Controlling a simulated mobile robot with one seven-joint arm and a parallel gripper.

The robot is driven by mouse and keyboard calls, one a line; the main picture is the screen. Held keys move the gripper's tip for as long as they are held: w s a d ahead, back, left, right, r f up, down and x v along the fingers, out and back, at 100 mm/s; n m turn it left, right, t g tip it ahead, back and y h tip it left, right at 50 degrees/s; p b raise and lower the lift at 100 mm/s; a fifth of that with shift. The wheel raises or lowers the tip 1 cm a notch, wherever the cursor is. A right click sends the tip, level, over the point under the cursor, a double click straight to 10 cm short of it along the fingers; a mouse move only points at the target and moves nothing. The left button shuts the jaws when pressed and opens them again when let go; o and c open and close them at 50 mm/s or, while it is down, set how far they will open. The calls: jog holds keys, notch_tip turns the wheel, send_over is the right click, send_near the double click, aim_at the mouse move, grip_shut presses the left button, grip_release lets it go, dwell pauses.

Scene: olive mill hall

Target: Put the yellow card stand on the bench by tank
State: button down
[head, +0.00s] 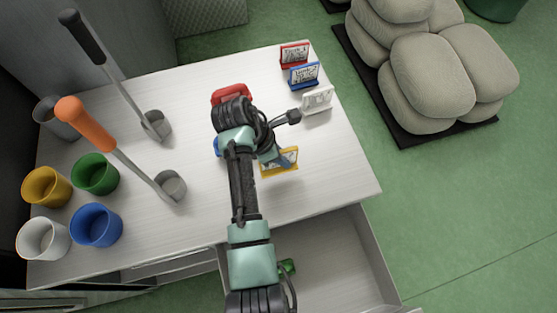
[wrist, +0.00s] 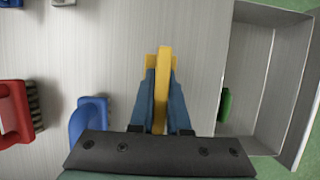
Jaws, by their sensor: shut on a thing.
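The yellow card stand (head: 288,166) is over the front right part of the white bench top (head: 335,170), near the open drawer. My gripper (head: 279,159) is shut on it. In the wrist view the yellow stand (wrist: 163,75) shows edge-on between the two blue fingers of my gripper (wrist: 160,88). I cannot tell whether the stand touches the bench top. My arm hides part of the bench around it. No tank can be made out for certain.
Red (head: 294,55), blue (head: 304,75) and white (head: 317,99) card stands line the bench's right side. A red brush (wrist: 14,112) and a blue brush (wrist: 88,120) lie beside my gripper. The open drawer (head: 335,255) holds a green object (head: 287,266). Cups and two long-handled ladles stand left.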

jog(key=shift+f, duration=2.5)
jog(key=shift+f, duration=0.1)
jog(key=shift+f, duration=0.15)
jog(key=c, duration=0.9)
grip_release()
